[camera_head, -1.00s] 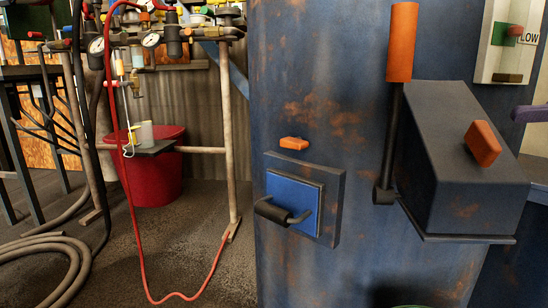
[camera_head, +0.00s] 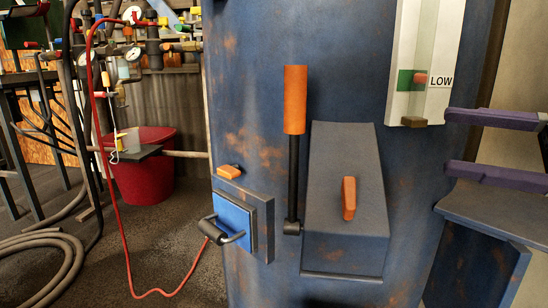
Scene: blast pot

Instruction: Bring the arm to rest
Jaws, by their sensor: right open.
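My right gripper (camera_head: 447,142) is at the right edge, with two purple fingers spread apart, one above the other. Nothing is between them. It is to the right of the blue, rust-spotted pot (camera_head: 335,85), and I see no contact with it. The rest of the right arm is mostly out of the picture. My left gripper is not in view. On the pot are an upright lever with an orange grip (camera_head: 295,100), a dark grey box (camera_head: 345,245) with an orange knob (camera_head: 349,198), and a blue panel (camera_head: 235,222) with a bar handle.
A white gauge (camera_head: 405,70) with a green band, a red marker and a LOW label is above the gripper's left side. A red tub (camera_head: 143,180), a pipe rack and coiled hose (camera_head: 40,262) stand at left. Open floor lies before the tub.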

